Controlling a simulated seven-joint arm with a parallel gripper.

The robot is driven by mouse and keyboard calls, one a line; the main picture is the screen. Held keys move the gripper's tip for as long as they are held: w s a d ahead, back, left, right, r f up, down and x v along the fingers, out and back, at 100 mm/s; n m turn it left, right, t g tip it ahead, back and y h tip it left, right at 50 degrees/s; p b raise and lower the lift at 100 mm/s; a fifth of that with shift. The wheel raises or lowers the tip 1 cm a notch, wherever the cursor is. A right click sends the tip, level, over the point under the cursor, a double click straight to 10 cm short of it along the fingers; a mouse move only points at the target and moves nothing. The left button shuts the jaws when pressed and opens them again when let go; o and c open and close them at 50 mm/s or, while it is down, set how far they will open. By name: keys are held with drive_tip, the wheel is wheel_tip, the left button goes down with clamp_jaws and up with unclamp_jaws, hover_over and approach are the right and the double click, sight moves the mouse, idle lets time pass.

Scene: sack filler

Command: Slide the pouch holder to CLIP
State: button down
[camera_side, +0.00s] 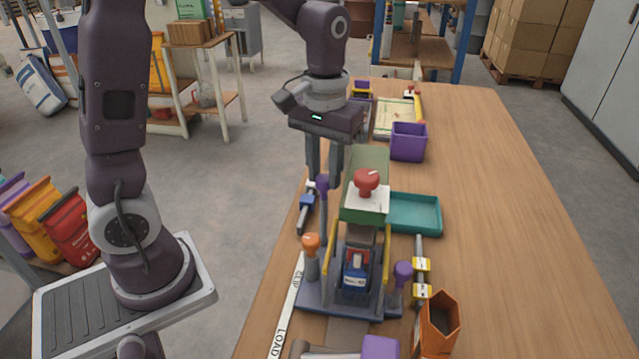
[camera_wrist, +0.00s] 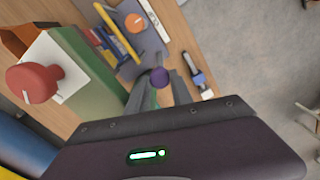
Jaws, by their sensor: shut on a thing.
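My gripper (camera_side: 323,178) points down behind the filler and is shut on a purple-topped handle (camera_side: 322,186). The wrist view shows the same purple knob (camera_wrist: 159,77) between my fingertips. A blue pouch (camera_side: 355,276) sits upright in the grey frame below the green filler, whose red knob (camera_side: 366,181) is on top. I cannot tell which part is the pouch holder. A white strip (camera_side: 287,312) beside the frame reads CLIP toward the back and LOAD toward the front. In the wrist view the strip (camera_wrist: 153,18) is partly hidden.
An orange knob (camera_side: 311,242) and another purple knob (camera_side: 403,270) stand beside the frame. A teal tray (camera_side: 428,233), a purple bin (camera_side: 408,142) and an orange box (camera_side: 437,328) are on the table. The table's right side is clear.

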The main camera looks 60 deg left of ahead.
drive_tip(key=shift+w+a+r, duration=0.1)
drive_tip(key=shift+w+a, duration=0.15)
drive_tip(key=shift+w, duration=0.1)
drive_tip(key=c, duration=1.1)
unclamp_jaws()
drive_tip(key=shift+s, duration=0.1)
